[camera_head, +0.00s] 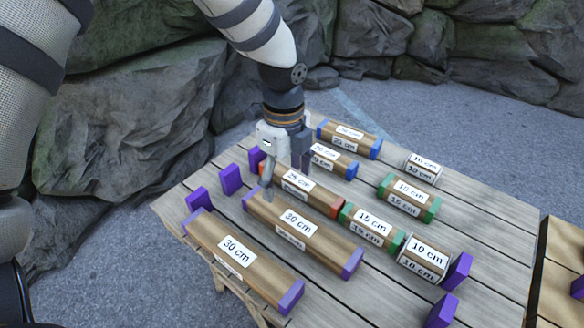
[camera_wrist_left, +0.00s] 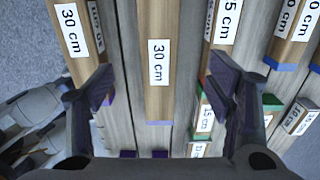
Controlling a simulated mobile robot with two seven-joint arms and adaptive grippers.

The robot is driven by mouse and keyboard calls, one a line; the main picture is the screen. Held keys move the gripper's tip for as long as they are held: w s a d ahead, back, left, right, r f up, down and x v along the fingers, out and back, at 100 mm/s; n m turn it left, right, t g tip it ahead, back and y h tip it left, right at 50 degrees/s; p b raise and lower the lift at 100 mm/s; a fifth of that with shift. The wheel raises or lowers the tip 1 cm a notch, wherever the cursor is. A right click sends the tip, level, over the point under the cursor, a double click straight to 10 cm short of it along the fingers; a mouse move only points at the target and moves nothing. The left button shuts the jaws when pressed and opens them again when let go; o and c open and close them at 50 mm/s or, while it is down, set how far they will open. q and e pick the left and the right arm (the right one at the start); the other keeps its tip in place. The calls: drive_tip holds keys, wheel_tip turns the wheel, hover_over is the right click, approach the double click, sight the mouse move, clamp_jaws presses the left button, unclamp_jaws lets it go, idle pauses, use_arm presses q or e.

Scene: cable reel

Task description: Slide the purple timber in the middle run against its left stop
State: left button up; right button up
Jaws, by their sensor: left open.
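The purple timber (camera_head: 326,249), a wooden bar with purple ends labelled 30 cm, lies in the middle run. A gap separates its left end from the purple left stop (camera_head: 231,179). My left gripper (camera_head: 284,178) is open over the left part of this timber, fingers pointing down. In the left wrist view the timber (camera_wrist_left: 158,85) runs between the two spread fingers of the gripper (camera_wrist_left: 165,98), with space on both sides. I cannot tell how far the fingertips reach down beside it. My right gripper is not in view.
Another purple-ended 30 cm timber (camera_head: 238,255) lies in front. Behind are a red-ended 25 cm timber (camera_head: 298,188), a green-ended 15 cm timber (camera_head: 372,228) and a 10 cm timber (camera_head: 423,257), close to the middle run. A purple right stop (camera_head: 441,312) stands near the right edge.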

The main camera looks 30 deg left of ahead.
sight(286, 215)
use_arm(q)
drive_tip(key=shift+s, duration=0.15)
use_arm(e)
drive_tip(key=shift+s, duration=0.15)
use_arm(q)
wheel_tip(286, 215, down, 12)
drive_tip(key=shift+f+b, duration=0.1)
drive_tip(key=shift+b, duration=0.7)
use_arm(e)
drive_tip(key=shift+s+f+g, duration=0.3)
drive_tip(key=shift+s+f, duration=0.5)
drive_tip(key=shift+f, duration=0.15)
use_arm(q)
drive_tip(key=c, duration=1.6)
